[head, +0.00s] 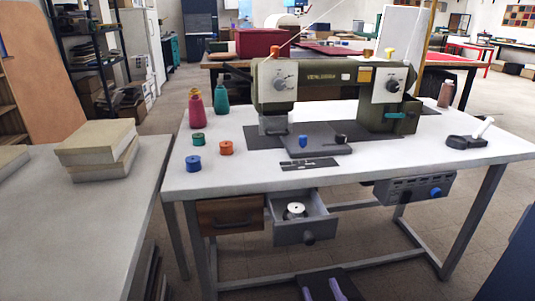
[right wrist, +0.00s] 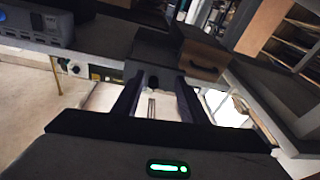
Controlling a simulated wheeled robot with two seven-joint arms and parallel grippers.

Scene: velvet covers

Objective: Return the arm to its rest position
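My right gripper (head: 322,290) shows at the bottom edge of the head view, low in front of the table and below the drawers. Its two fingers are apart with nothing between them. In the right wrist view the same gripper (right wrist: 158,98) is open, with dark fingers spread. My left gripper is in neither view. The grey drawer (head: 290,231) under the table is pulled out, and a white spool (head: 295,210) sits in it. The gripper is apart from the drawer and its dark knob (head: 309,238).
A green sewing machine (head: 325,83) stands on the white table (head: 430,160) with several coloured spools. A wooden drawer (head: 231,214) is shut beside the open one. A grey control box (head: 413,188) hangs at right. A side table (head: 70,220) with books (head: 95,145) stands left.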

